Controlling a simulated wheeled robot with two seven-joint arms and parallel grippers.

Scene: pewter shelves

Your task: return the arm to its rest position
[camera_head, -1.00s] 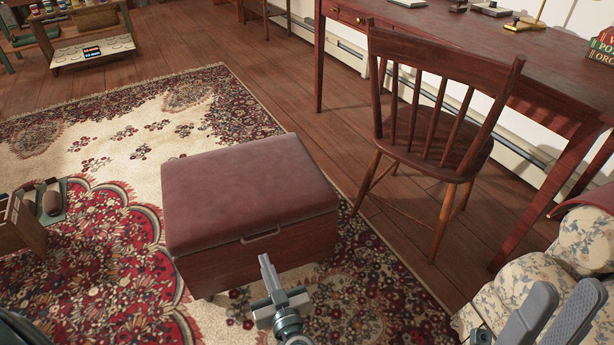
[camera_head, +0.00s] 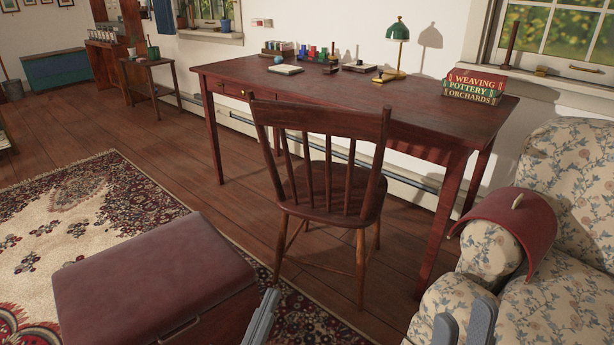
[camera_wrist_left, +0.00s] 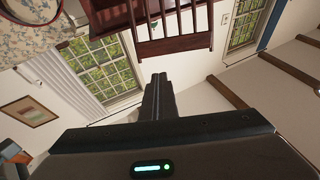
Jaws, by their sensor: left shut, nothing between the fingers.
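My left gripper (camera_head: 264,308) shows at the lower edge of the head view, in front of the ottoman's right side. Its fingers are shut together with nothing between them. In the left wrist view the shut fingers (camera_wrist_left: 159,82) point at the room, which appears tilted over, with chair slats and windows beyond. My right gripper (camera_head: 463,328) shows at the bottom right of the head view, before the flowered armchair. Its two grey fingers stand apart with a narrow gap and nothing seen between them. The rest of both arms is out of the head view.
The red-topped ottoman (camera_head: 150,285) is at lower left on the patterned rug (camera_head: 75,215). A wooden chair (camera_head: 330,200) stands before the long desk (camera_head: 330,95). The flowered armchair (camera_head: 555,270) with a red cloth (camera_head: 515,228) is at right. Wooden floor (camera_head: 120,140) is bare at left.

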